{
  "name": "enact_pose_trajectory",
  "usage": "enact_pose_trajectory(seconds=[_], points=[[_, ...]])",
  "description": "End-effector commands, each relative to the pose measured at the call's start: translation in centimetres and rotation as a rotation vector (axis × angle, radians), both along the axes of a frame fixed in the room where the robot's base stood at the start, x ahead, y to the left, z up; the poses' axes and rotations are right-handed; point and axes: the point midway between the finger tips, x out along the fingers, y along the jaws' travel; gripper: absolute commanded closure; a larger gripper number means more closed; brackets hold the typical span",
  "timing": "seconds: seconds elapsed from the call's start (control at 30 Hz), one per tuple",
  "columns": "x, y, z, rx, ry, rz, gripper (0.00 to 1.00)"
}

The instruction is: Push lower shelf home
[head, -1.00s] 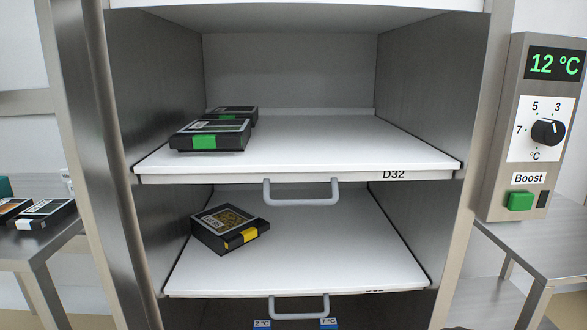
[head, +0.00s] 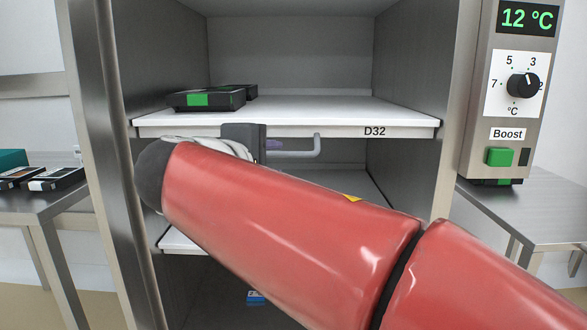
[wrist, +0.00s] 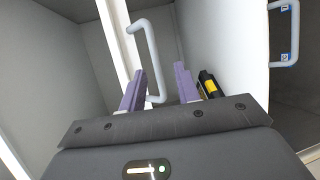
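The lower shelf (head: 178,240) is a white board, mostly hidden behind my red arm in the head view. Its white surface (wrist: 240,50) shows in the wrist view, with its grey handle (wrist: 295,40) at the right. A black pack with a yellow label (wrist: 210,86) lies on it. The upper shelf (head: 290,131), marked D32, has a grey handle (head: 300,154). My gripper (wrist: 160,70) is open, with two purple fingers. In the wrist view the upper handle's near end appears between the fingers; contact is unclear. In the head view my gripper (head: 270,146) is just below the upper shelf's front edge.
Two black packs with green labels (head: 205,99) lie on the upper shelf. Steel cabinet posts (head: 100,160) stand either side. A control panel (head: 512,95) reading 12 °C is at the right, above a side table (head: 530,215). Another table (head: 40,205) with packs is left.

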Motion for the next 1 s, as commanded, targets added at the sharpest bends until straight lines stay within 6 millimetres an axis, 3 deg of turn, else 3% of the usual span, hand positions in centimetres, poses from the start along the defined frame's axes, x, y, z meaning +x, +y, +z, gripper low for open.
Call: enact_pose_trajectory(seconds=[0.13,0.6,0.93,1.0], points=[[0.9,0.2,0.3,-0.015,-0.016,0.005,0.68],[6.7,-2.6,-0.9,-0.014,-0.013,0.003,0.68],[7.1,-2.8,-1.0,-0.013,-0.015,0.004,0.68],[7.1,-2.8,-1.0,-0.013,-0.015,0.004,0.76]])
